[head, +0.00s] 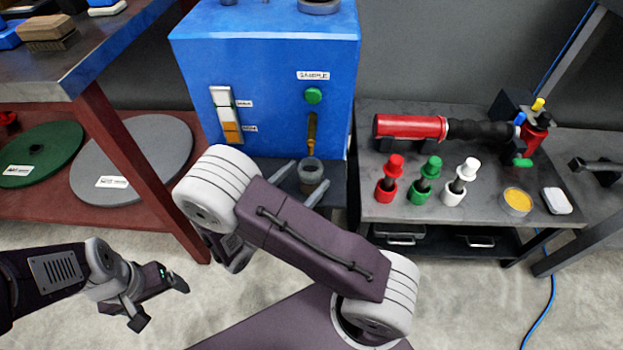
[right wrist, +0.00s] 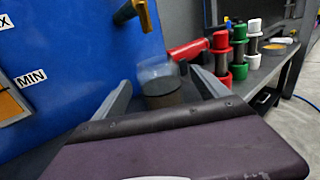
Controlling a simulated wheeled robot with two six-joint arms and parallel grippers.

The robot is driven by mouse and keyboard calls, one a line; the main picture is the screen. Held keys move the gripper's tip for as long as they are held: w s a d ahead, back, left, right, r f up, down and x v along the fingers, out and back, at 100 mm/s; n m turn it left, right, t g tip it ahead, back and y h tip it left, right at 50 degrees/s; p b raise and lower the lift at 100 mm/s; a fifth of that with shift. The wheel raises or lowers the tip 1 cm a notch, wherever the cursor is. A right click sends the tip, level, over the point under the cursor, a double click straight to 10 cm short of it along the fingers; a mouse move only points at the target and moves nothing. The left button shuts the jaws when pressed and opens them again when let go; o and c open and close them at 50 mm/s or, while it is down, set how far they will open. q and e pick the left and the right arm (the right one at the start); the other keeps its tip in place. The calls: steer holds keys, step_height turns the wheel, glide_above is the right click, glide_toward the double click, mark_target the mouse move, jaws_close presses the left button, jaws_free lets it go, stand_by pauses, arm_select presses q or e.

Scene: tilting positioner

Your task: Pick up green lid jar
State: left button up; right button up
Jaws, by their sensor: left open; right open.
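The green-lidded jar (head: 424,182) stands upright on the grey bench, between a red one (head: 388,180) and a white one (head: 460,183). It has a green top, a dark middle and a green base, and also shows in the right wrist view (right wrist: 239,52). My right gripper (head: 300,182) is open, left of the green-lidded jar and apart from it. Its fingers are near a small clear cup (head: 311,169) below the blue box's spout; I cannot tell if they touch it. My left gripper (head: 160,303) is open and empty over the floor at lower left.
The blue sample box (head: 270,60) stands left of the grey bench (head: 400,211). The bench also holds a red cylinder with a black grip (head: 410,127), a yellow-filled round tin (head: 516,201) and a white block (head: 557,201). A red-framed table stands at left.

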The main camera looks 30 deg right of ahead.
mark_target(316, 166)
steer(key=b+x, duration=0.2)
steer(key=x, duration=0.1)
steer(key=b+x, duration=0.1)
steer(key=x, duration=0.1)
steer(key=shift+f, duration=0.25)
steer(key=shift+w+d+r, duration=0.1)
steer(key=shift+d+r, duration=0.05)
steer(key=c, duration=1.7)
steer(key=shift+o, duration=0.2)
steer(key=shift+r, duration=0.1)
